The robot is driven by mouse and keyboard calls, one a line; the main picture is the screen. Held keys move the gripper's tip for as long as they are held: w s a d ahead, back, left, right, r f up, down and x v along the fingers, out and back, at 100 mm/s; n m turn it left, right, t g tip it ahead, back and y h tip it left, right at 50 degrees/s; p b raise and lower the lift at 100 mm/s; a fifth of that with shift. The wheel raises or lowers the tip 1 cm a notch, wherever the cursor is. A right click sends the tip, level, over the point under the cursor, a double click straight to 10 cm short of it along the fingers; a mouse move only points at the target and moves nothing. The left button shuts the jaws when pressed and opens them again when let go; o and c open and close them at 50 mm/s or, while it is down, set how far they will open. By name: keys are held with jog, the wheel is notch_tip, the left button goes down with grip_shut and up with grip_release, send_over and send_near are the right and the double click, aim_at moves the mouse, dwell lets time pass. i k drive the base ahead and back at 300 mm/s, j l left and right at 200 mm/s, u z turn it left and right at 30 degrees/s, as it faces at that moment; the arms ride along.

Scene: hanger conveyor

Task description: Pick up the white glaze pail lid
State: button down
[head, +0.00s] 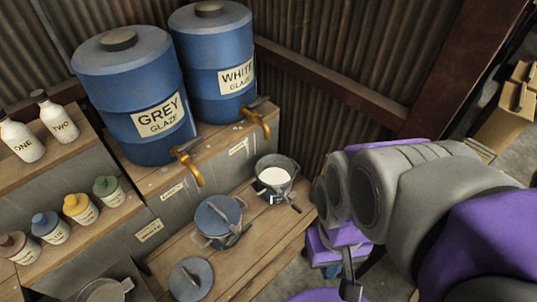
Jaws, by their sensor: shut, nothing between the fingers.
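An open pail (262,163) with white glaze in it stands on the lower wooden bench below the white glaze barrel. A loose round blue-grey lid (183,290) with a handle lies flat near the bench's front edge. A second pail with a similar blue-grey lid (211,213) on it stands between them. No label is readable on either lid. My gripper (351,288) is the dark end below my grey and purple arm, at the lower right. It is shut and empty, to the right of the bench and apart from both lids.
Blue barrels marked grey glaze (123,72) and white glaze (207,48) stand on the raised shelf, with brass taps jutting forward. Several small bottles (78,207) line the left shelves. Another pot (105,291) is cut off at bottom left. A corrugated wall (340,50) closes the back.

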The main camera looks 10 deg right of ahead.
aim_at(192, 279)
jog(key=u, duration=1.55)
jog(key=l+z, duration=0.1)
jog(key=z, duration=0.8)
jog(key=l+z, duration=0.15)
jog(key=z, duration=0.25)
jog(key=k+j+u, duration=0.1)
jog(key=u, duration=1.35)
jog(key=k+j+z, duration=0.25)
jog(key=i+j, duration=0.1)
jog(key=j, duration=0.05)
